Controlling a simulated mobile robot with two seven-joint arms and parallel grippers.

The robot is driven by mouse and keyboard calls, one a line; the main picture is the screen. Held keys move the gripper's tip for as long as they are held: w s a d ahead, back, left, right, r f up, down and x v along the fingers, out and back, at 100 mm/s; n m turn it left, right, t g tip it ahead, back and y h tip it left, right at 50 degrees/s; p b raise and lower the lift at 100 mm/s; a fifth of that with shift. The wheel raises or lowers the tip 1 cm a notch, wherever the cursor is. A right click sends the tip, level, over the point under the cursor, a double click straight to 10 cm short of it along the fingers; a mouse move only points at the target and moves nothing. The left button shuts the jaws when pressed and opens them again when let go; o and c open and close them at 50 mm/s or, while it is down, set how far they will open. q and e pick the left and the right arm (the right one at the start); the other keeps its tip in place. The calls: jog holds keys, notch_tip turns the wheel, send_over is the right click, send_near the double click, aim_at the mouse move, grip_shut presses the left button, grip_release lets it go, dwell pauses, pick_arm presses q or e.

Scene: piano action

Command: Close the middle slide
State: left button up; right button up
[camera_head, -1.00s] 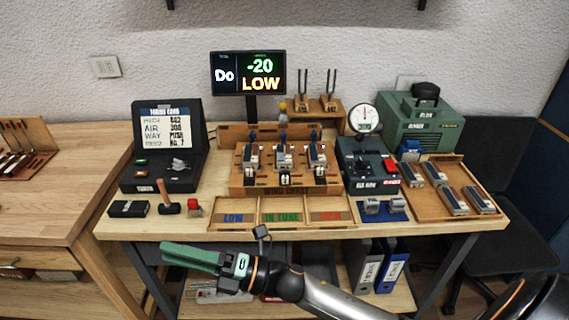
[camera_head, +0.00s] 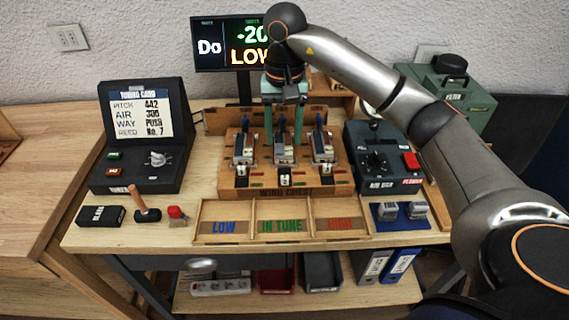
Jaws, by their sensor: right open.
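The wooden wind chest (camera_head: 232,186) stands in the middle of the table and carries three metal reed units in a row. The middle unit (camera_head: 284,153) has a blue-topped piece behind it, which I take to be the middle slide, mostly hidden between my fingers. The blue pieces of the left unit (camera_head: 244,150) and right unit (camera_head: 323,147) stand up behind them. My right gripper (camera_head: 284,137) points down, its green fingers apart, one each side of the middle unit's back end. I cannot tell whether they touch anything. My left gripper is out of view.
A card stand (camera_head: 137,120) is at left and a dark air box (camera_head: 375,165) at right. A sorting tray (camera_head: 282,225) lies in front, empty.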

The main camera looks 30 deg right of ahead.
aim_at(285, 176)
notch_tip(285, 176, down, 12)
jog(key=shift+s+d+f+p, duration=0.1)
jog(key=shift+p, duration=0.3)
grip_shut()
dwell(0.5)
dwell(1.0)
